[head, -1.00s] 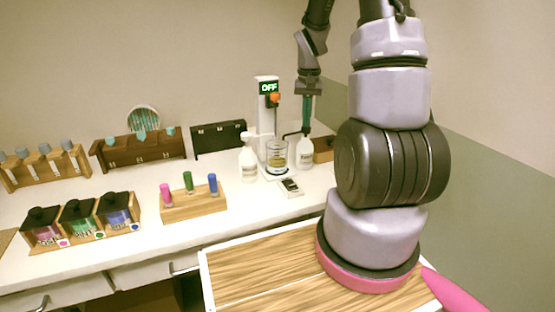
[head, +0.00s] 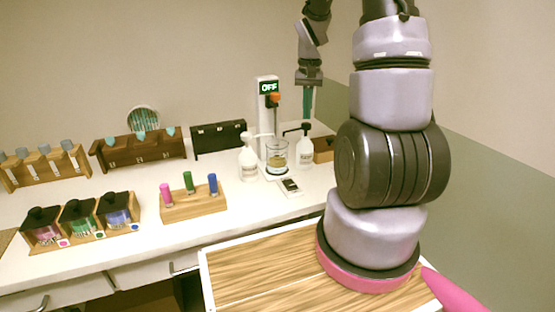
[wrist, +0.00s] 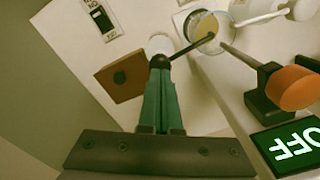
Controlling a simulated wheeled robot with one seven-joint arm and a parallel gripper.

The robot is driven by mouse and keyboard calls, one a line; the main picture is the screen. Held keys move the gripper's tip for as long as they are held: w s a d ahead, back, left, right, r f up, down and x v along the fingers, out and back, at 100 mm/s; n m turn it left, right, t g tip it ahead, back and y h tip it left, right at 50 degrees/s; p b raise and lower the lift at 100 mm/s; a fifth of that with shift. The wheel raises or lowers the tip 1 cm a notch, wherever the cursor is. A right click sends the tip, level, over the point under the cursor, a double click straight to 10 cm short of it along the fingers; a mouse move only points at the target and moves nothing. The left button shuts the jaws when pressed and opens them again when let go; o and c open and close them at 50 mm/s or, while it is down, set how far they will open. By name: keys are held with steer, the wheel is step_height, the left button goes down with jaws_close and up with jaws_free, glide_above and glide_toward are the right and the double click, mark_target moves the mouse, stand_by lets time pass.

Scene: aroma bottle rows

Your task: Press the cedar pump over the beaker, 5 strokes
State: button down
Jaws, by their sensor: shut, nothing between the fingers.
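A white bottle with a black pump (head: 305,150) stands right of the beaker in the head view; its label is too small to read. In the wrist view its black pump head (wrist: 160,62) shows at my fingertips, and its spout reaches over the beaker (wrist: 192,22). The glass beaker (head: 277,165) holds some yellowish liquid. My gripper (head: 307,116) is shut and empty, its teal fingers pointing down just above the pump head; they also show in the wrist view (wrist: 160,85). I cannot tell whether they touch it. A second bottle, with a white pump (head: 248,160), stands left of the beaker.
A stand with a green OFF sign (head: 269,88) and an orange knob (head: 273,99) rises behind the beaker. A small device (head: 291,187) lies in front. A wooden block (head: 323,152) is right of the black-pump bottle. A rack of coloured vials (head: 195,203) stands left.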

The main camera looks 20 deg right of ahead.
steer(key=shift+f, duration=1.4)
steer(key=shift+r, duration=1.45)
steer(key=shift+f, duration=1.5)
steer(key=shift+r, duration=1.5)
